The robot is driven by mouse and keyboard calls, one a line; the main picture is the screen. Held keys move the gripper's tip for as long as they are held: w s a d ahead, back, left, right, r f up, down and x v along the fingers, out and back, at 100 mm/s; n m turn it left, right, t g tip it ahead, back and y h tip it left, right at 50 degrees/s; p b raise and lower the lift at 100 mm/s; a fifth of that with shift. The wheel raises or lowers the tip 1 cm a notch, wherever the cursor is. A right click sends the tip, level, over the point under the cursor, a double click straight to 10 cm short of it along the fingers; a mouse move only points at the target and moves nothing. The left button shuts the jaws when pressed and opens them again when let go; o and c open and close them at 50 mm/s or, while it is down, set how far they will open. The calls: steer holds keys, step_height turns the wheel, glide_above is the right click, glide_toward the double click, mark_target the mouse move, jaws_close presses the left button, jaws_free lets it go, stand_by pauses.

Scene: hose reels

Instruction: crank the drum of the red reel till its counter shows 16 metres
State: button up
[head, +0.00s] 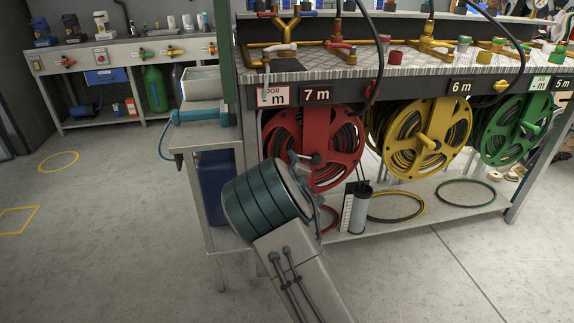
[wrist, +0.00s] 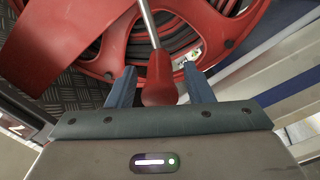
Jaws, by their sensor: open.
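The red reel (head: 349,137) hangs under the bench in the head view, with dark hose on its drum. The counter above it (head: 318,95) reads 7 m. My gripper (wrist: 160,84) is at the reel's face, and my arm covers its lower left part in the head view. In the wrist view the red drum (wrist: 215,25) fills the top. A red handle grip (wrist: 160,80) on a metal rod (wrist: 148,22) stands between my two blue fingers. The fingers are apart, one on each side of the grip, with a small gap showing.
A yellow reel (head: 450,122) with a 6 m counter and a green reel (head: 528,118) hang to the right. A job card (head: 273,96) is left of the red counter; its number is unclear. A grey cylinder (head: 360,212) stands on the low shelf. Open floor lies in front.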

steer(key=shift+w+a, duration=0.2)
steer(key=shift+w, duration=0.5)
jaws_close()
steer(key=shift+a+f, duration=0.1)
